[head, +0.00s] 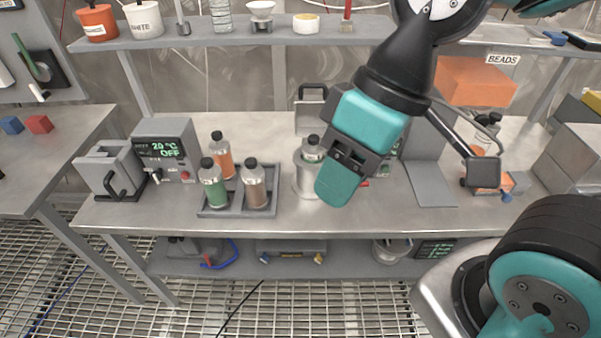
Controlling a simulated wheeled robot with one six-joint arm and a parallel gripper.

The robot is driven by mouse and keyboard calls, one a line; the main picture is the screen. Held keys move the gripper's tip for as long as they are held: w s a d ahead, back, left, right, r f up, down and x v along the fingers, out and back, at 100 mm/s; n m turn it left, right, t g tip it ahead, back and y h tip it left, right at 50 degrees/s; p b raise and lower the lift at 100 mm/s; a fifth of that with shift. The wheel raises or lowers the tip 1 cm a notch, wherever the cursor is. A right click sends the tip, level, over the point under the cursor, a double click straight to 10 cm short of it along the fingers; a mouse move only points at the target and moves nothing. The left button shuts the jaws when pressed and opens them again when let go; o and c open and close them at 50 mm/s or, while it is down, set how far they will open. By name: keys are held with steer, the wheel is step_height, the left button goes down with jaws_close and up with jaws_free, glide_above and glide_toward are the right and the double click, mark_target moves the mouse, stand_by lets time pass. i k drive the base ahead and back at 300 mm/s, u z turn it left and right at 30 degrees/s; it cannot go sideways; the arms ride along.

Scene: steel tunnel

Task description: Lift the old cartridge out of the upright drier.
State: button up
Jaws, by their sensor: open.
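A pale grey upright cylinder (303,182), which looks like the drier, stands on the bench just right of the tray of bottles. A cartridge with a dark cap and a green band (312,151) sticks up out of its top. My gripper (342,182) is in front and to the right of it, pointing down. It is open, with nothing seen between its fingers, and it overlaps the cylinder's right side in the picture. I cannot tell how far apart they are in depth. The cartridge's lower part is hidden inside the cylinder.
Left of the cylinder, a grey tray (239,208) holds green, orange and brown bottles. A grey panel (430,184) and a small clamp-like device (486,172) stand to the right. A shelf (230,39) runs above the bench.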

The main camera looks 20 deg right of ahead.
mark_target(313, 153)
steer(key=u, duration=0.9)
steer(key=k, duration=1.15)
steer(key=u, duration=0.9)
steer(key=i, duration=0.7)
steer(key=z, duration=0.7)
steer(key=i, duration=0.95)
steer(key=z, duration=1.5)
steer(key=i, duration=0.7)
steer(key=z, duration=0.85)
